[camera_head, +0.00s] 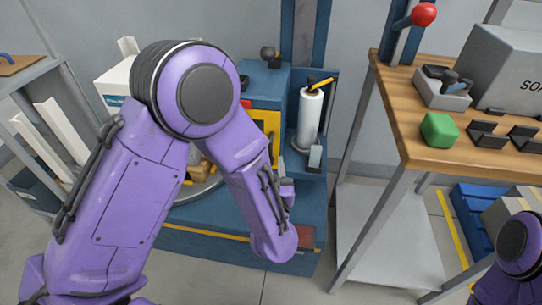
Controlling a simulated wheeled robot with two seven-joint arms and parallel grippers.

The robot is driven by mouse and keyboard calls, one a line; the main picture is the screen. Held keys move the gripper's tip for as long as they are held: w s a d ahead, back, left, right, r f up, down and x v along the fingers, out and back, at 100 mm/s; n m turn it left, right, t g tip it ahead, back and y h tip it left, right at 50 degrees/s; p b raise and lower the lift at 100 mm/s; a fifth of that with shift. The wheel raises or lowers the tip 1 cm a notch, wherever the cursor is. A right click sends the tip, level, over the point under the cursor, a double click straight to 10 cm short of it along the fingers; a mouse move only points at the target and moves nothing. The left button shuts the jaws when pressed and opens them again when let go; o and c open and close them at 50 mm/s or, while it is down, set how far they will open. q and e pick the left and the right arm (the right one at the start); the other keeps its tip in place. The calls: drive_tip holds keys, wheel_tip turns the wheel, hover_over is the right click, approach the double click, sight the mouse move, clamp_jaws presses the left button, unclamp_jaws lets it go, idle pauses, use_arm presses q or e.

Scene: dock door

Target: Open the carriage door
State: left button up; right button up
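A blue machine stands at the middle back. A yellow-edged panel (272,122) on its front looks like the carriage door; my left arm covers much of it, so I cannot tell whether it is shut or ajar. My purple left arm reaches across the machine from the left. The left gripper (287,191) shows only in small part beside the forearm, just below and right of the panel. Its fingers are not clear, and I see no clear contact with the panel. Part of my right arm shows at the lower right corner; its gripper is out of view.
A white roll (310,117) stands upright on the machine's right side. A wooden-topped bench (420,160) at right holds a green block (439,130), a grey box (510,68) and dark clips. Blue crates (472,215) lie below it. A grey rack (30,75) stands at left.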

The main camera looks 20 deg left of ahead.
sight(271, 150)
use_arm(q)
drive_tip(key=x, duration=0.4)
drive_tip(key=shift+w+a, duration=0.1)
drive_tip(key=shift+w, duration=0.2)
clamp_jaws()
